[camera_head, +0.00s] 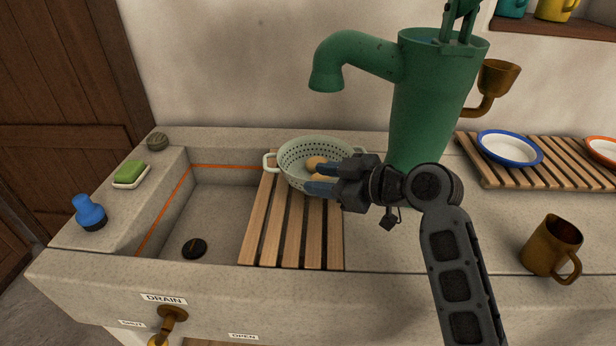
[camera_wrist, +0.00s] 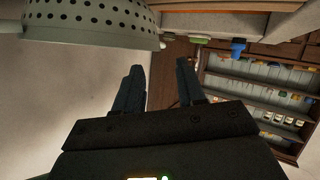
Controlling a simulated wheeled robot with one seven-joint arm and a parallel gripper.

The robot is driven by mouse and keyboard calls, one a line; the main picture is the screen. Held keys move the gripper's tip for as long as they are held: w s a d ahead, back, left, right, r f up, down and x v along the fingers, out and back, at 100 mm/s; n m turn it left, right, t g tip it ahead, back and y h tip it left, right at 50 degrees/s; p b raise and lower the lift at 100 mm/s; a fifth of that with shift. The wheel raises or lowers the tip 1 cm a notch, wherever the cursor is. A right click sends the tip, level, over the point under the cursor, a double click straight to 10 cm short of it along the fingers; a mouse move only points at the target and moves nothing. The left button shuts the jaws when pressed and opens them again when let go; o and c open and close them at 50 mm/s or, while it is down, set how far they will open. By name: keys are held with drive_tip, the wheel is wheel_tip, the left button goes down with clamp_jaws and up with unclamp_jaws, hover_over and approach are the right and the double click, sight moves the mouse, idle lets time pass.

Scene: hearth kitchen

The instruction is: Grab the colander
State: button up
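The colander (camera_head: 318,150) is a pale green bowl with dark holes and side handles. It stands on the wooden slats over the sink, below the pump spout, with a few round tan items (camera_head: 316,163) in it. My gripper (camera_head: 322,179) is in front of the colander in the head view and covers part of its right front side. In the wrist view the colander (camera_wrist: 92,24) fills the upper left, beside the fingers. My gripper (camera_wrist: 160,85) shows two blue-tipped fingers apart with nothing between them. Whether a finger touches the colander cannot be told.
The green pump (camera_head: 425,100) rises right behind my arm. A slatted rack (camera_head: 500,178) with plates is at the right, and a brown mug (camera_head: 552,247) is at the front right. The sink basin (camera_head: 200,215) is open at left, with a drain plug (camera_head: 194,248).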

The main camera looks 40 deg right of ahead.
sight(288, 174)
drive_tip(key=x, duration=0.3)
drive_tip(key=shift+w+r, duration=0.1)
drive_tip(key=x, duration=0.3)
drive_tip(key=p+x, duration=0.1)
drive_tip(key=shift+w+d+f, duration=0.2)
drive_tip(key=shift+w+f, duration=0.1)
drive_tip(key=shift+f, duration=0.05)
clamp_jaws()
idle(1.1)
